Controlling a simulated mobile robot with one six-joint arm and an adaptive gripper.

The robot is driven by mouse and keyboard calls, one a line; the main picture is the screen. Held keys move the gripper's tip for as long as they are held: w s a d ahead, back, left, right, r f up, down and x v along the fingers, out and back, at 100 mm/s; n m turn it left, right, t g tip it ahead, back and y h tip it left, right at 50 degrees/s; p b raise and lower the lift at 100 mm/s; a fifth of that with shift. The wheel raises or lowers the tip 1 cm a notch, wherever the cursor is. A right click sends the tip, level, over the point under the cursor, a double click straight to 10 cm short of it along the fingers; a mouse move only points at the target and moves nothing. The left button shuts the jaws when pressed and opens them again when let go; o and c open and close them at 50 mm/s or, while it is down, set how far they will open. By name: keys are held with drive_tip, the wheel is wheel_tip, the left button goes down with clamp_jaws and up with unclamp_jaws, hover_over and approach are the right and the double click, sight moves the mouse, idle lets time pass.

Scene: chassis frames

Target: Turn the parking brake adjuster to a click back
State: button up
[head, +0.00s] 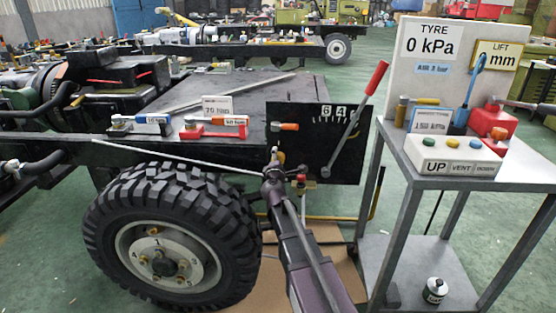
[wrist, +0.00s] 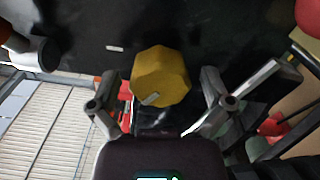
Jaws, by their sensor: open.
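The parking brake adjuster seems to be the yellow faceted knob (wrist: 160,75) in the wrist view, with a pale pointer mark on its lower edge. It also shows as a small yellow spot (head: 281,157) on the black panel (head: 330,165) in the head view. My gripper (wrist: 158,80) is open, one finger left and one right of the knob, with gaps visible on both sides. In the head view my gripper (head: 275,160) is at the panel's lower left. A short white mark (wrist: 115,48) is on the dark panel, up and left of the knob.
A red-handled lever (head: 376,78) stands tilted right beside a scale with 6 and 4. A big tyre (head: 110,225) is left of my arm. A metal cart (head: 460,178) with an UP/VENT button box (head: 452,155) stands right. Labelled tools lie on the chassis top.

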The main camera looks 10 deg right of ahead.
drive_tip(key=v, duration=1.2)
idle(0.6)
drive_tip(key=s+d+f+m+g+h+p, duration=0.1)
drive_tip(key=s+d+f+m+g+h, duration=0.2)
drive_tip(key=s+d+f+m+g, duration=0.75)
drive_tip(key=s+a+f+m+g+y+p, duration=0.2)
drive_tip(key=s+a+f+m+g+y, duration=0.3)
drive_tip(key=s+a+m+g+y, duration=0.45)
wheel_tip(320, 180, up, 37)
drive_tip(key=s+d+n+t+h+p, duration=0.1)
drive_tip(key=n+t+h+p, duration=0.1)
drive_tip(key=p, duration=3.5)
drive_tip(key=shift+d+t, duration=0.3)
drive_tip(key=shift+d, duration=0.05)
